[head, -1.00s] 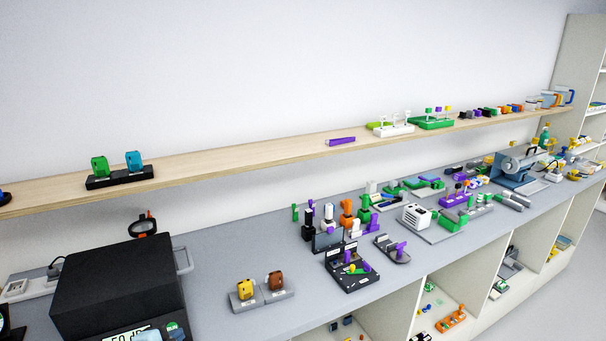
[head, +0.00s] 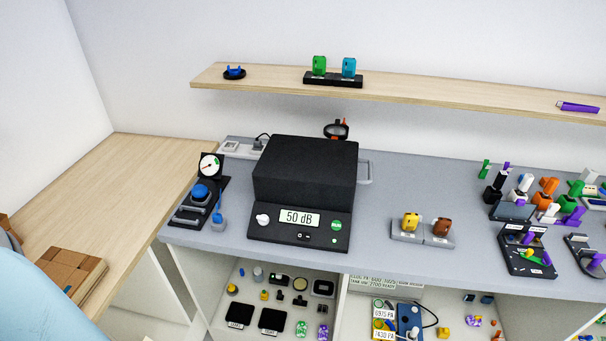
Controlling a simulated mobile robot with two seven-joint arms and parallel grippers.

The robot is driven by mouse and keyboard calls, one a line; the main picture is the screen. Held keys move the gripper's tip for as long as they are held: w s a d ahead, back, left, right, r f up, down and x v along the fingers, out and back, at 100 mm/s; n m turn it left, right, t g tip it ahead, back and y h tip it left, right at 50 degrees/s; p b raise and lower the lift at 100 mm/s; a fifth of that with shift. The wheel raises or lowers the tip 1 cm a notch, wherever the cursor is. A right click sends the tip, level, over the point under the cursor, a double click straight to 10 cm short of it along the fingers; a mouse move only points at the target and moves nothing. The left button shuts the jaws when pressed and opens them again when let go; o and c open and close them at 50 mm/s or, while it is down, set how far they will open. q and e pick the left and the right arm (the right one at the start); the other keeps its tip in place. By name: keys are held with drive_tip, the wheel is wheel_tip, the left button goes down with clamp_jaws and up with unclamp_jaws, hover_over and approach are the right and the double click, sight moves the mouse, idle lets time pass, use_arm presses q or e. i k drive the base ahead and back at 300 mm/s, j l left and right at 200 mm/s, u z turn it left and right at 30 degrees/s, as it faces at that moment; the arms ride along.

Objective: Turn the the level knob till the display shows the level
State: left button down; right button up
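A black box-shaped device (head: 305,170) stands on the grey bench in the head view, left of the middle. Its sloped front panel carries a display (head: 299,218) that reads "50 dB". A white knob (head: 263,220) sits left of the display on the same panel, most likely the level knob. A round green button or label (head: 336,225) is right of the display. Neither of my grippers is in view. A pale blue rounded shape fills the lower left corner; I cannot tell what it is.
A gauge (head: 209,166) with a blue-knobbed fixture stands left of the device. Yellow and brown pieces (head: 411,222) sit on a grey stand to the right. A wooden shelf (head: 440,97) runs above. The bench (head: 385,195) is clear between device and stand.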

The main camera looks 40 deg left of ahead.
sight(263, 220)
drive_tip(key=u, duration=1.1)
